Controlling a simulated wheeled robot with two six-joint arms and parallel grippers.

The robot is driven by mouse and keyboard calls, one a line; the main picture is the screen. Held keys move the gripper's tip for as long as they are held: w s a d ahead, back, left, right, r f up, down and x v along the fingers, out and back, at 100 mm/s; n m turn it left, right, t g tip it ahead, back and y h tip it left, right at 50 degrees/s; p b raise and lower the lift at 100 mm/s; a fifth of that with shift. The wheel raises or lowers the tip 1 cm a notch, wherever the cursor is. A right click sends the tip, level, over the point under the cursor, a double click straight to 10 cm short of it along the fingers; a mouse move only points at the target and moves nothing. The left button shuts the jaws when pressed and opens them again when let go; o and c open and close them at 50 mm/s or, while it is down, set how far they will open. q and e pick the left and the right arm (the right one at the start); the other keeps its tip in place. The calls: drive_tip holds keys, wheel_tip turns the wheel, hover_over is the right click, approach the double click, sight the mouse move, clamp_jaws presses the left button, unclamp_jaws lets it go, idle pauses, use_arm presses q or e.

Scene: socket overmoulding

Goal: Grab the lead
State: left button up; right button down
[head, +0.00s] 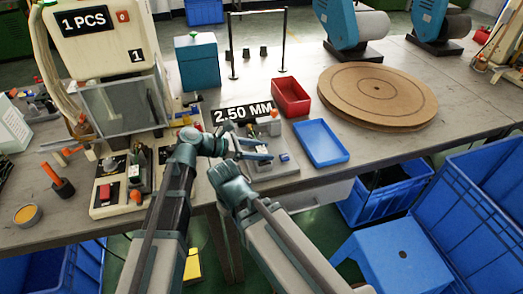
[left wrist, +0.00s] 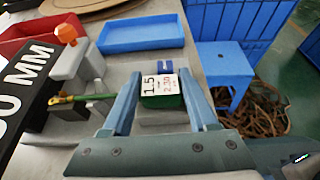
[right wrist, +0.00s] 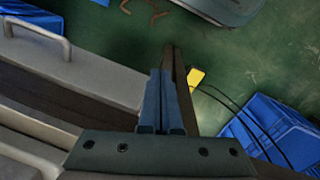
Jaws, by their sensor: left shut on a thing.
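My left gripper (head: 262,152) reaches right over a small grey fixture (head: 286,164) near the table's front edge. In the left wrist view my left gripper (left wrist: 160,88) has its fingers on both sides of a small green block with a white, number-marked label (left wrist: 160,84), and is shut on it. A thin green-and-yellow piece (left wrist: 75,97), possibly the lead, lies left of the fingers, by the grey fixture; I cannot tell whether it joins the block. My right gripper (right wrist: 164,88) is shut and empty, its fingers together over the floor in front of the table.
A black 2.50 MM sign (head: 243,113) stands behind the fixture. A red bin (head: 291,97) and a blue tray (head: 321,142) lie to the right. A round wooden board (head: 378,88) is farther right. A moulding machine (head: 110,70) stands left. A blue stool (head: 400,255) and crates are below.

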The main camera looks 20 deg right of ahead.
use_arm(q)
wheel_tip(320, 180, up, 10)
drive_tip(key=p, duration=0.9)
drive_tip(key=shift+f, duration=0.1)
